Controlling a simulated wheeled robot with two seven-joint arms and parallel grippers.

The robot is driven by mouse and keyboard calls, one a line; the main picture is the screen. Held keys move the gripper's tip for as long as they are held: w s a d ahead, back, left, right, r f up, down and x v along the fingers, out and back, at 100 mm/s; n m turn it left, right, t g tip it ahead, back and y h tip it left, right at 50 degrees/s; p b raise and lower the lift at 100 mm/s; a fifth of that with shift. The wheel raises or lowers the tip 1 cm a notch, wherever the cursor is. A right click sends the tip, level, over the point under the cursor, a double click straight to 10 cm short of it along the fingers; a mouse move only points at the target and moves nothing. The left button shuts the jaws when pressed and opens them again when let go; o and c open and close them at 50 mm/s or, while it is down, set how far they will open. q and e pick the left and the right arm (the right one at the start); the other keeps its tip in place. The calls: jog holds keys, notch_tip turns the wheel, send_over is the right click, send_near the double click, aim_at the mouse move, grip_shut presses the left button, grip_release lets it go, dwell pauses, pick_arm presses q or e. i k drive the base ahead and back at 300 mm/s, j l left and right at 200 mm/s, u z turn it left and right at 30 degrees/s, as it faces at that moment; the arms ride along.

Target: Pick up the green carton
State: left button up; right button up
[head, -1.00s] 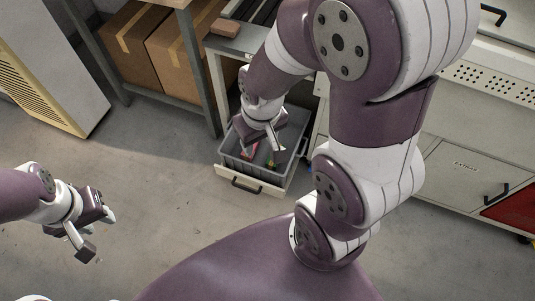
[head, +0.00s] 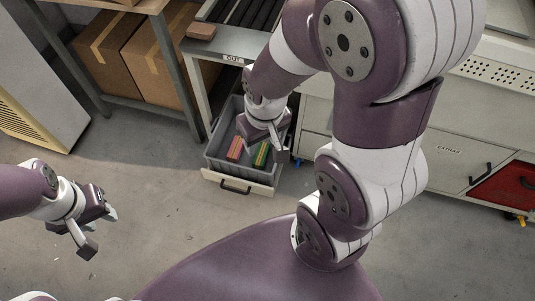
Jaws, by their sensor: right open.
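A green carton (head: 261,155) with some red and yellow on it lies inside a grey bin (head: 213,158), towards its right side. A red carton (head: 235,148) lies to its left in the same bin. My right gripper (head: 262,140) is open and points down over the bin, just above and behind the green carton in the picture. Its fingers hide part of the bin's inside, and I cannot tell whether they touch anything. My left gripper (head: 98,230) is open and empty over the floor at the left, well away from the bin.
The bin sits in a pulled-out drawer with a dark handle (head: 235,185), under a counter marked OUT (head: 232,58). A brown block (head: 201,31) lies on the counter. Cardboard boxes (head: 110,50) stand on a shelf at the left. The floor in front is clear.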

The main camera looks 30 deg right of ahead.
aim_at(260, 157)
jog(key=z, duration=0.8)
